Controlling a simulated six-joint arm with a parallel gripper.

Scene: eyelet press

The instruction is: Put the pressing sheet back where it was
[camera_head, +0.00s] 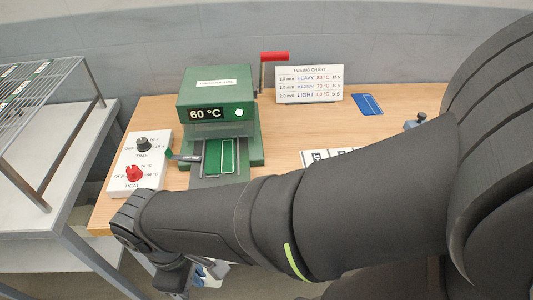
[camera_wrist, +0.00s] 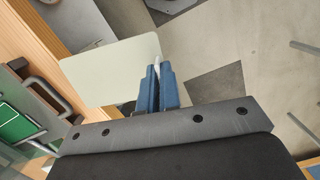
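A pale, thin pressing sheet (camera_wrist: 105,72) shows in the wrist view, out past the table's front edge. My gripper (camera_wrist: 157,88) has its two blue fingers close together at the sheet's right edge, with a thin pale strip between them, so it appears shut on the sheet. In the head view my arm hides most of the gripper; a pale bit (camera_head: 218,269) shows below the arm. The green press (camera_head: 214,92) stands on the table, its display reading 60 °C. A green panel with a white outline (camera_head: 221,157) lies on the press's grey bed.
A control box (camera_head: 143,160) with black and red knobs stands left of the press. A fusing chart (camera_head: 309,84) and a blue card (camera_head: 367,104) are to the right. A wire rack (camera_head: 35,95) stands on the left side table. White printed cards (camera_head: 328,154) lie partly behind my arm.

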